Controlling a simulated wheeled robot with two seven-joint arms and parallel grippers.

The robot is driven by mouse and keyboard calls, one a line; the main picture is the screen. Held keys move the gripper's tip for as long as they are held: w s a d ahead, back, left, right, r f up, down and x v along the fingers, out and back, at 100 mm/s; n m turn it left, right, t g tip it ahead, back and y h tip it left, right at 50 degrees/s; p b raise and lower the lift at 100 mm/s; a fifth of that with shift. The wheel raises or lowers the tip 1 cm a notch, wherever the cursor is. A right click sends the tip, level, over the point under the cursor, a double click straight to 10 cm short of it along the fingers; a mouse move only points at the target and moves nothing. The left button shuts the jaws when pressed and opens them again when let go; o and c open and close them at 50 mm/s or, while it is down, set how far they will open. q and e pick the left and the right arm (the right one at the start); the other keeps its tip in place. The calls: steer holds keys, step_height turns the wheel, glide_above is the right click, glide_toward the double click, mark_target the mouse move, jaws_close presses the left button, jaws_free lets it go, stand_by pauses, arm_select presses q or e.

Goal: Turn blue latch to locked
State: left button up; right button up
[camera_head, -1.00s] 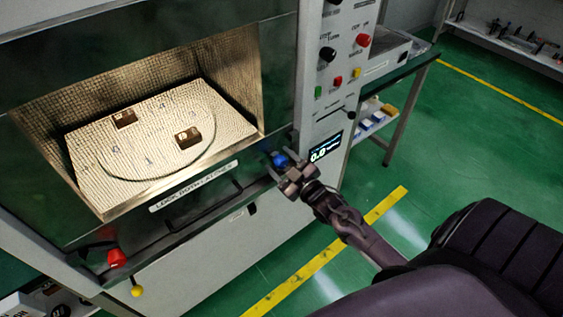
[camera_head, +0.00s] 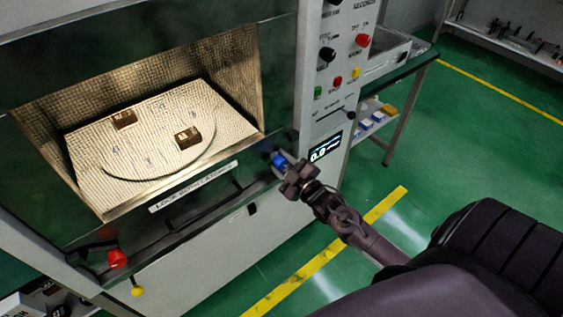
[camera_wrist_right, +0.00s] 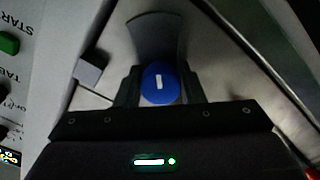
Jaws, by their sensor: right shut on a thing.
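The blue latch (camera_head: 279,160) is a round blue knob with a short white mark, at the lower right corner of the microwave's window frame. It also shows in the right wrist view (camera_wrist_right: 160,84), with its white mark close to upright in that picture. My right gripper (camera_head: 286,165) is shut on the blue latch, one finger on each side of it. The gripper also shows in the right wrist view (camera_wrist_right: 160,90). My left gripper is not in view.
A red latch (camera_head: 117,258) sits at the lower left of the frame, with a yellow knob (camera_head: 137,291) below. The control panel (camera_head: 340,75) with several coloured knobs and a small display (camera_head: 325,147) stands just right of the blue latch.

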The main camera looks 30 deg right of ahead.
steer(key=n, duration=1.1)
steer(key=shift+n+p, duration=0.4)
steer(key=shift+n, duration=1.7)
steer(key=o, duration=1)
steer(key=shift+s, duration=0.1)
steer(key=s, duration=0.7)
steer(key=shift+s+d, duration=0.3)
steer(key=shift+d, duration=0.1)
